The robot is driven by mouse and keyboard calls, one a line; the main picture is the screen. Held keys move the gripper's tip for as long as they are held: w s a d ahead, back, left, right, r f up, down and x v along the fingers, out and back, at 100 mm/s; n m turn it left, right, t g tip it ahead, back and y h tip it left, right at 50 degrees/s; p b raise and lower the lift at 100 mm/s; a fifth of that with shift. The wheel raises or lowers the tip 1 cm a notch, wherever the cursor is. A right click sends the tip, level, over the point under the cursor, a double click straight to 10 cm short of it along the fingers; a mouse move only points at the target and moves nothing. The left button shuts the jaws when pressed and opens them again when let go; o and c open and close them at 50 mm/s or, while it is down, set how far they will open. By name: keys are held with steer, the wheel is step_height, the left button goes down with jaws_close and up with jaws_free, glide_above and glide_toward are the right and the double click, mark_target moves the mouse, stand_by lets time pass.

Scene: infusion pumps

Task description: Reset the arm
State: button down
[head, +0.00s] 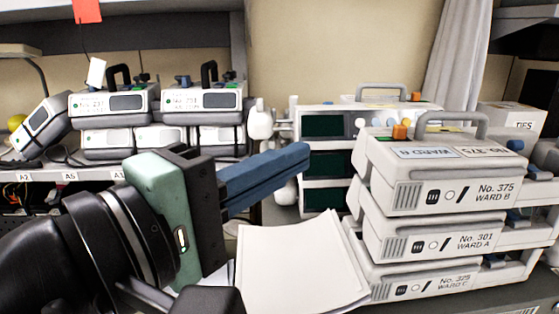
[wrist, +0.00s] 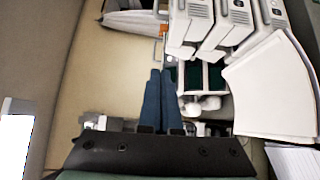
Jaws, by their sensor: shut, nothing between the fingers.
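My gripper (head: 300,157) has blue fingers and reaches across the middle of the head view, pointing right. Its fingers are closed together and hold nothing. In the wrist view the gripper (wrist: 160,72) shows two blue fingers side by side, with tips touching or nearly so. The fingertips appear in front of the wall, near the stacked pumps, with no contact that I can make out. My dark arm and green wrist part fill the lower left of the head view.
Stacked white pumps (head: 445,187) labelled No. 375, 301 and 325 stand at right. Pumps with dark screens (head: 325,126) stand behind. White papers (head: 295,265) lie on the counter below the fingers. More pumps (head: 203,97) sit on a left shelf. A pale curtain (head: 459,55) hangs behind.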

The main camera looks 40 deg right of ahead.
steer(key=w+a+r+m+t+y+b, duration=0.1)
steer(key=w+a+r+t+y+b, duration=0.1)
steer(key=w+a+t, duration=0.3)
steer(key=w+a+r+t+y+b, duration=0.1)
steer(key=w+t, duration=0.1)
steer(key=t, duration=0.6)
steer(key=s+a+r+t+y+b, duration=0.1)
steer(key=s+a+r+t+y, duration=0.1)
steer(key=a+t+y, duration=0.3)
steer(key=s+a+r+m+t+y+b, duration=0.1)
steer(key=s+a+r+t+y, duration=0.1)
steer(key=a+t+y, duration=0.3)
steer(key=a+r+y, duration=0.1)
steer(key=y, duration=0.3)
steer(key=shift+s+a+r+m+y, duration=0.25)
steer(key=shift+s+a+m+y, duration=0.05)
